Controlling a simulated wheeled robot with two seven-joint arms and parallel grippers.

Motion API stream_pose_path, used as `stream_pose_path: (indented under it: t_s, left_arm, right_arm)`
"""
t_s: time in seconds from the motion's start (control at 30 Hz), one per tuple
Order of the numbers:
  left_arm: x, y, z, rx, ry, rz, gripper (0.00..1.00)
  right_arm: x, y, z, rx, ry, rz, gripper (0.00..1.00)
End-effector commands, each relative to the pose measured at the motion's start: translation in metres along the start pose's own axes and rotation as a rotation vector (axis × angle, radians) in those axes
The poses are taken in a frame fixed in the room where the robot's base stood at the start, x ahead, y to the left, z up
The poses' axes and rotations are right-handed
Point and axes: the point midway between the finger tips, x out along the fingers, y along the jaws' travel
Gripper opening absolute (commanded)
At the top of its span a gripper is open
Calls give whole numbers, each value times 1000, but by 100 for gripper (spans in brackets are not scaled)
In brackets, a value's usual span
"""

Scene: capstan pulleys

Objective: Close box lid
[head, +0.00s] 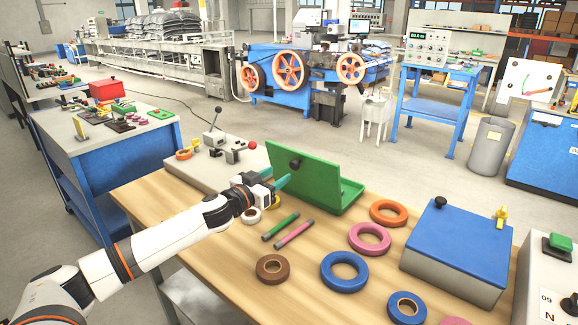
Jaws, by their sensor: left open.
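A green box (352,193) stands on the wooden table near the middle of the head view. Its green lid (318,187) is raised, standing steeply on the box's near left side, with a black knob (295,163) on the face towards me. My left gripper (281,183) is open beside the lid's left part, just below the knob. I cannot tell whether its fingertips touch the lid. The lid hides part of the box's inside. My right gripper is not in view.
Green and pink rods (294,234) lie in front of the box. Several tape rings, such as the blue ring (344,284), lie to the right and front. A grey box with a blue lid (460,240) stands at right. A grey lever panel (205,165) is behind my arm.

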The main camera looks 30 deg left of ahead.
Motion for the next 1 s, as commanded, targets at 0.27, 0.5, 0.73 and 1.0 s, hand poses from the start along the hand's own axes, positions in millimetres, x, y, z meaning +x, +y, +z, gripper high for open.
stream_pose_path:
  t_s: [0.27, 0.5, 0.73, 1.0]
  left_arm:
    - [42, 0, 3, -2, -3, 2, 49]
    - [61, 0, 1, 1, -1, 1, 49]
    - [63, 0, 0, 1, 1, 0, 49]
    - [63, 0, 0, 1, 1, 0, 20]
  right_arm:
    - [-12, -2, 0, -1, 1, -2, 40]
    - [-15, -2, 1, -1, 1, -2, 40]
    - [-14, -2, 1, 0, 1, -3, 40]
    - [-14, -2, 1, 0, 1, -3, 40]
